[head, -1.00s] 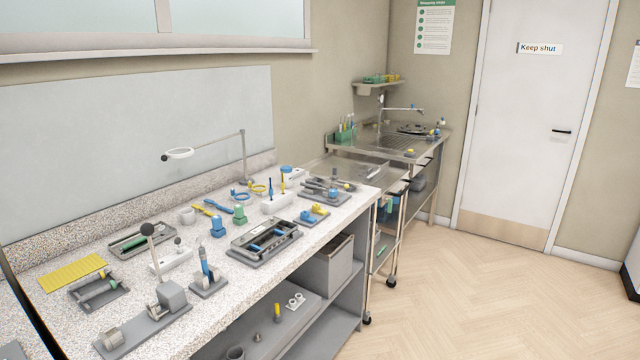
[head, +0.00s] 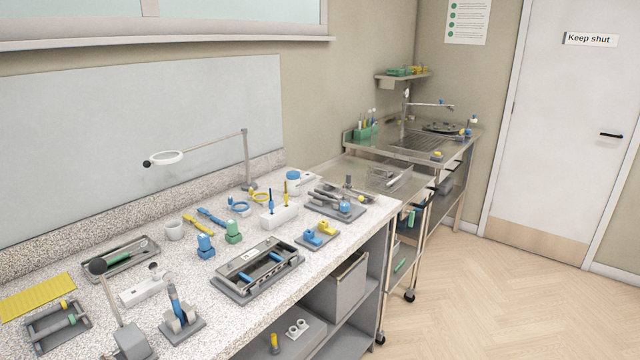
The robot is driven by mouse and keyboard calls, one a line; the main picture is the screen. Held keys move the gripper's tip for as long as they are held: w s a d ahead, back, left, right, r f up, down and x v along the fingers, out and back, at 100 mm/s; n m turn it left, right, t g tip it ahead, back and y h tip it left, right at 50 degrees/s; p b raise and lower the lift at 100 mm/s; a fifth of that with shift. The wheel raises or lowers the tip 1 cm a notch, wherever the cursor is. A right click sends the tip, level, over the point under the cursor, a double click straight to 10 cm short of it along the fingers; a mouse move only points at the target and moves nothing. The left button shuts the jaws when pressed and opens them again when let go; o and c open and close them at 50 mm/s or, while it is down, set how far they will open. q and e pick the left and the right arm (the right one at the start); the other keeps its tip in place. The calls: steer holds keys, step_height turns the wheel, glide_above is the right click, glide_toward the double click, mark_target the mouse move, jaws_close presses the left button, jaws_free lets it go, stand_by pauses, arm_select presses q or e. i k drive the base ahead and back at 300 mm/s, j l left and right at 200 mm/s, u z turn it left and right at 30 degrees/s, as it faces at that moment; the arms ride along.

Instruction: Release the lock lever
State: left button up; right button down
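No part is labelled as the lock lever, and I cannot tell for certain which one it is. A dark ball-topped lever (head: 109,293) stands tilted on a grey block (head: 131,345) at the front left of the speckled bench, cut by the lower edge of the head view. To its right, a blue upright handle (head: 174,302) stands on a small grey base (head: 183,328). A grey frame with blue bars (head: 256,271) lies on the bench further right. Neither of my grippers is in view.
A steel trolley and sink (head: 413,143) stand beyond. The wooden floor (head: 480,310) at right is clear.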

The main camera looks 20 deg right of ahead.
mark_target(361, 198)
steer(key=i+l, duration=0.4)
steer(key=i+l+u, duration=0.15)
steer(key=i+l, duration=0.2)
steer(key=l, duration=0.15)
steer(key=i+l, duration=0.35)
steer(key=l, duration=0.15)
steer(key=u, duration=0.05)
